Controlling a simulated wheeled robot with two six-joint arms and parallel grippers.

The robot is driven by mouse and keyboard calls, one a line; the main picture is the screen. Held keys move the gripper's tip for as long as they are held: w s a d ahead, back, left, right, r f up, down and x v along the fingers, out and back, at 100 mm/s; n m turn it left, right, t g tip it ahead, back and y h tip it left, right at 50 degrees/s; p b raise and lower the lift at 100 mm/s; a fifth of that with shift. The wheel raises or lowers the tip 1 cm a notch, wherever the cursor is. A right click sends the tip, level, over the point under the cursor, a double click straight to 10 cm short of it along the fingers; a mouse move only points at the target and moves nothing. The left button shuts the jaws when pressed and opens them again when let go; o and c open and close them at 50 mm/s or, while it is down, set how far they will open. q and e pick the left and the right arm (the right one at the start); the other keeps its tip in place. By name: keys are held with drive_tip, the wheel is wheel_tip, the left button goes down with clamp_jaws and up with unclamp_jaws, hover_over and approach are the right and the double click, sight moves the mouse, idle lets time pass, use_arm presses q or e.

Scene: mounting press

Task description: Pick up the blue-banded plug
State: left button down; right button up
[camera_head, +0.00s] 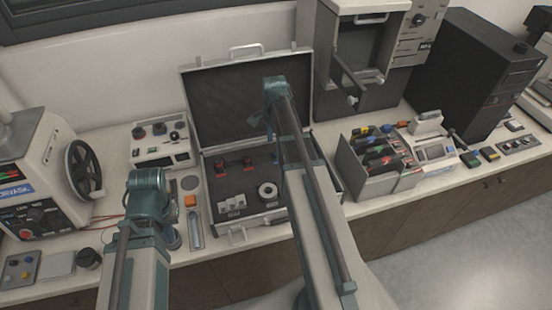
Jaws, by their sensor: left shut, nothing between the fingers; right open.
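An open black-lined case (237,184) holds two red-banded plugs, one at the left (222,168) and one nearer the middle (248,162). I cannot clearly make out a blue-banded plug; a small dark bluish spot by my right arm may be part of it, and that arm hides the case's right side. My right gripper (268,122) is open, above the back of the case in the picture, its fingers mostly hidden by its wrist. My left gripper (172,237) is shut and empty, left of the case and largely covered by its arm.
A white roll (268,191) and pale blocks (231,204) lie in the case's front. The raised lid (235,95) stands behind. A machine with a handwheel (84,170) is at left, a grey bin (372,172) at right. A blue-and-grey tool (195,230) lies left of the case.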

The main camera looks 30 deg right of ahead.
sight(276, 156)
use_arm(q)
drive_tip(key=shift+f+b, duration=2.6)
drive_tip(key=shift+b, duration=0.05)
use_arm(e)
drive_tip(key=shift+w+d+f, duration=0.1)
drive_tip(key=shift+d+f, duration=0.05)
drive_tip(key=shift+f, duration=0.75)
drive_tip(key=shift+w+d+f, duration=0.1)
drive_tip(key=shift+d+f, duration=0.05)
drive_tip(key=shift+f, duration=0.7)
drive_tip(key=shift+w+d+f, duration=0.1)
drive_tip(key=shift+d+f, duration=0.05)
drive_tip(key=shift+f, duration=0.75)
drive_tip(key=shift+r, duration=0.1)
clamp_jaws()
